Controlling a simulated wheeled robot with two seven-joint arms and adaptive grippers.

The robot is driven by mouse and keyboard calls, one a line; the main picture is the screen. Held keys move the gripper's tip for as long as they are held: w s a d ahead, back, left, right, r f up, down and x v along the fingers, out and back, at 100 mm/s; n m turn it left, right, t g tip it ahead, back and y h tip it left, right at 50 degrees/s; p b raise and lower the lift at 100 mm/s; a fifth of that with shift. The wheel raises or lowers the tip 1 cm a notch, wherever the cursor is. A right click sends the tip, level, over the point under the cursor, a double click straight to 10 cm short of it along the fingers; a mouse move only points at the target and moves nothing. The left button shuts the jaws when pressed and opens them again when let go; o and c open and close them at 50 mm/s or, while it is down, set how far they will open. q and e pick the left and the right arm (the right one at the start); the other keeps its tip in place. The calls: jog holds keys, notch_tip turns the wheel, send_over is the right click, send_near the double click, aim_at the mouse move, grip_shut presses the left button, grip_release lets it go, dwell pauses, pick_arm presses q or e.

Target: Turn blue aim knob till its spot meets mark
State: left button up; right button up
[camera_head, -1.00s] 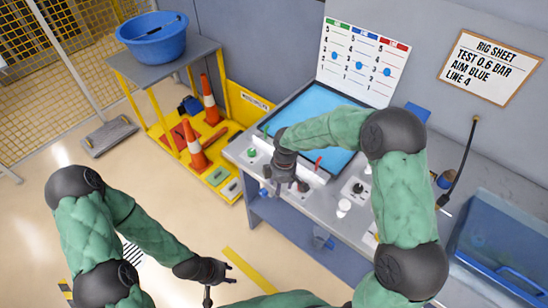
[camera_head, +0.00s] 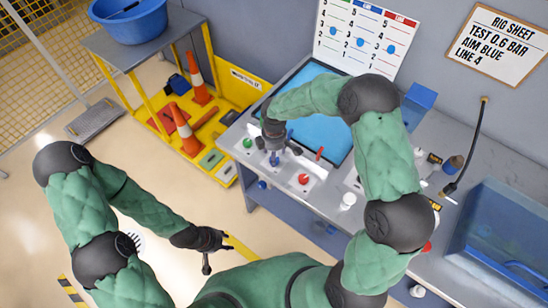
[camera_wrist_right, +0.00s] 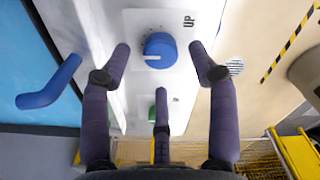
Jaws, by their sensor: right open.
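The blue knob (camera_wrist_right: 160,50) with a white pointer line toward the left sits on a white panel marked UP. My right gripper (camera_wrist_right: 160,62) is open, its fingers spread either side of the knob, with visible gaps. In the head view the right gripper (camera_head: 275,150) is over the console and hides much of the blue knob (camera_head: 275,159). The white chart (camera_head: 365,35) has green, blue and red columns with blue spots; the blue column's spot (camera_head: 360,42) is about mid-height. The rig sheet (camera_head: 496,45) reads AIM BLUE, LINE 4. My left gripper (camera_head: 222,241) is open and empty above the floor.
A green knob (camera_head: 247,143) and a red knob (camera_head: 304,178) flank the blue one. A blue lever (camera_wrist_right: 48,85) lies left of my right fingers. A clear blue tank (camera_head: 505,235) is at the right.

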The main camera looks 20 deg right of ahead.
jog(key=shift+f, duration=1.45)
jog(key=c, duration=1.1)
jog(key=shift+c, duration=0.2)
jog(key=shift+m+b, duration=0.3)
jog(key=m+b, duration=0.1)
jog(key=m, duration=0.2)
jog(key=shift+b, duration=0.4)
jog(key=shift+m+b, duration=0.8)
jog(key=shift+m, duration=1.1)
